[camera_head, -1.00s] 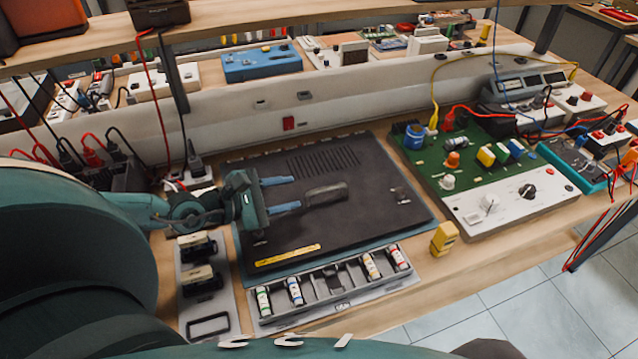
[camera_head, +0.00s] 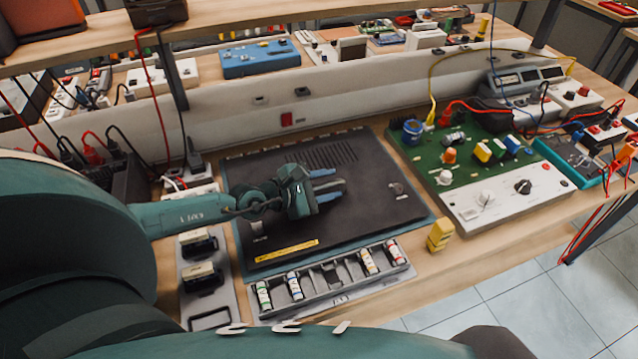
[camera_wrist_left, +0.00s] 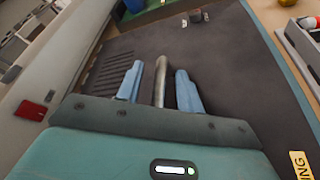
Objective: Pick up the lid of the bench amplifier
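The amplifier lid (camera_head: 370,212) is a flat black plate with vent slots, a yellow label and a raised bar handle, lying on a blue-grey mat on the bench. It also shows in the left wrist view (camera_wrist_left: 225,60). My left gripper (camera_head: 336,185) is low over the middle of the lid. In the left wrist view its two blue fingers are open, one on each side of the grey handle (camera_wrist_left: 161,82), with a narrow gap on both sides. In the head view the gripper hides most of the handle. My right gripper is not in view.
A parts tray (camera_head: 335,283) with small bottles lies in front of the lid. A grey panel (camera_head: 208,295) is at its left, a yellow block (camera_head: 440,236) at front right. A green circuit board (camera_head: 440,160) with cables is to the right. A low wall rises behind.

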